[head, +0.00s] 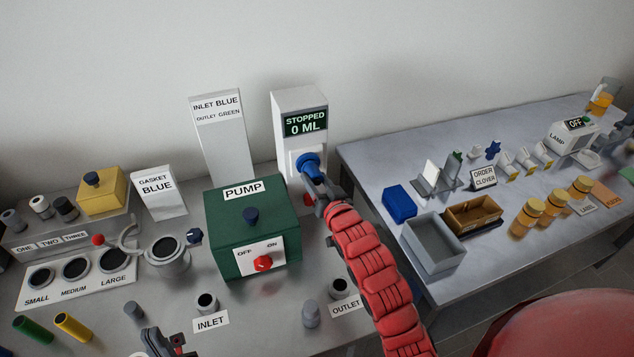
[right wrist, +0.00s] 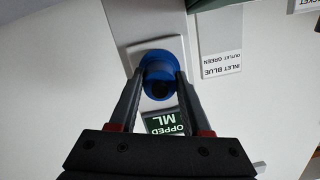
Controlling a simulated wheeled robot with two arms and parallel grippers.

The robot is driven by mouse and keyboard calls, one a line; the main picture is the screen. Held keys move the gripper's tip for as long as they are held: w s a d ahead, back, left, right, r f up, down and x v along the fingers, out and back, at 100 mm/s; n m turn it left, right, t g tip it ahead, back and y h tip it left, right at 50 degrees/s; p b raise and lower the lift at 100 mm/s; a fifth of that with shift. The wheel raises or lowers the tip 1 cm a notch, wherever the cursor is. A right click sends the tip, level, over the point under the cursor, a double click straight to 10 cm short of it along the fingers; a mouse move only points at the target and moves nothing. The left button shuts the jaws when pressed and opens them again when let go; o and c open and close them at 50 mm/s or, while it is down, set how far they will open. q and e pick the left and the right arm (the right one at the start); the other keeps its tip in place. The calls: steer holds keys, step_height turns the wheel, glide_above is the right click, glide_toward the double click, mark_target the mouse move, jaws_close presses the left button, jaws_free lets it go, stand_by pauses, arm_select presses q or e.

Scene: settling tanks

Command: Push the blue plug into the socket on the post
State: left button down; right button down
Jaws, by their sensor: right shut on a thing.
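The blue plug (head: 306,162) is at the pale socket plate (head: 295,158) on the front of the white post (head: 283,104). It also shows in the right wrist view (right wrist: 155,58), where it covers the socket opening. How deep it sits cannot be told. My right gripper (head: 313,181) is shut on the blue plug, with one finger on each side of it in the right wrist view (right wrist: 159,88). The post's display (head: 305,123) reads STOPPED 0 ML. My left gripper (head: 164,343) is partly in view at the bottom edge, away from the post; its jaws are unclear.
A green PUMP box (head: 227,213) with a red knob stands left of the post. An INLET BLUE, OUTLET GREEN sign (head: 222,135) stands behind it. INLET (head: 207,303) and OUTLET (head: 339,287) ports are in front. A second table (head: 375,160) holds trays and jars at right.

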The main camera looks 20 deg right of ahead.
steer(key=shift+w, duration=0.45)
steer(key=shift+c, duration=1.4)
jaws_free()
steer(key=shift+s, duration=0.1)
steer(key=shift+s+b, duration=0.2)
steer(key=shift+b, duration=0.2)
steer(key=s, duration=0.2)
steer(key=s+b, duration=0.2)
steer(key=s, duration=0.1)
steer(key=shift+s+d+r, duration=0.25)
steer(key=shift+s, duration=0.05)
steer(key=s+r+p, duration=0.1)
steer(key=s+p, duration=0.9)
steer(key=s, duration=0.1)
steer(key=shift+d+r, duration=0.3)
steer(key=shift+d, duration=0.1)
